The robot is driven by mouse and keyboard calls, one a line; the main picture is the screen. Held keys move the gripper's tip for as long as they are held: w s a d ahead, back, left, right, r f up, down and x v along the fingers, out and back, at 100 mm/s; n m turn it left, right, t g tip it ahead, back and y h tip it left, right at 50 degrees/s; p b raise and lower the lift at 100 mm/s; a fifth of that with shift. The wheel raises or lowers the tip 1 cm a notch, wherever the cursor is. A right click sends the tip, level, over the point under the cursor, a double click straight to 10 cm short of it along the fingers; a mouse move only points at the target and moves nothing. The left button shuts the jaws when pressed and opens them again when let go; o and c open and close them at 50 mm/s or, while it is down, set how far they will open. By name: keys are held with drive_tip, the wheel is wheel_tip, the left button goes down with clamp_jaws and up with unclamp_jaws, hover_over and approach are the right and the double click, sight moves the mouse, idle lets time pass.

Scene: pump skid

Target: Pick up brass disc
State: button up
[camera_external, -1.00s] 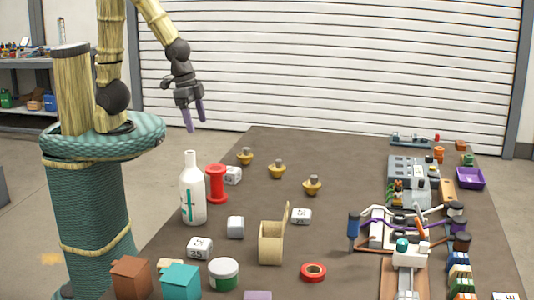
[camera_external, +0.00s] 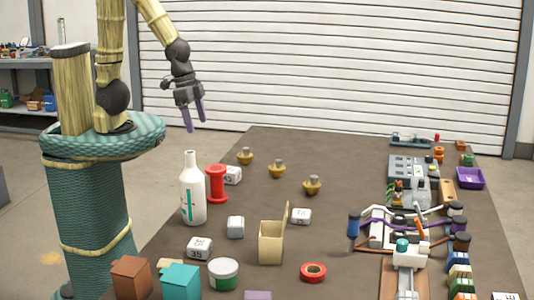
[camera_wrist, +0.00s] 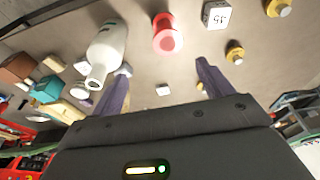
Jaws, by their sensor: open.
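Three brass discs with grey knobs on top stand in a slanting row on the brown table: a far-left disc (camera_external: 245,157), a middle disc (camera_external: 277,170) and a near-right disc (camera_external: 312,187). I cannot tell which one the task means. Brass pieces also show in the wrist view, one at the top right (camera_wrist: 278,8) and one lower (camera_wrist: 235,53). My gripper (camera_external: 196,124) is open and empty, in the air left of the discs and above the table's far-left side. Its purple fingers (camera_wrist: 163,72) are spread wide in the wrist view, with nothing between them held.
A white bottle (camera_external: 192,190) and a red spool (camera_external: 216,184) stand at the table's left edge. White numbered blocks, an open tan box (camera_external: 271,243) and a red ring (camera_external: 313,271) lie nearer. Pump equipment (camera_external: 412,180) fills the right side. Table around the discs is mostly clear.

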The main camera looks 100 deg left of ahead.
drive_tip(key=w+a+f+n+t+h+b, duration=0.1)
drive_tip(key=w+f+n+h, duration=0.2)
drive_tip(key=w+f+n, duration=0.35)
drive_tip(key=w+f+n+h+b, duration=0.2)
drive_tip(key=w+f+n+h, duration=0.1)
drive_tip(key=w+n, duration=0.65)
drive_tip(key=w+a+f+n+t+b, duration=0.1)
drive_tip(key=w+a+f+n+t, duration=0.2)
drive_tip(key=w+a+n+t, duration=0.5)
drive_tip(key=w+a+n, duration=0.5)
drive_tip(key=a+n, duration=0.1)
drive_tip(key=shift+a+f+n, duration=0.2)
drive_tip(key=shift+a+n, duration=0.1)
drive_tip(key=shift+a, duration=0.1)
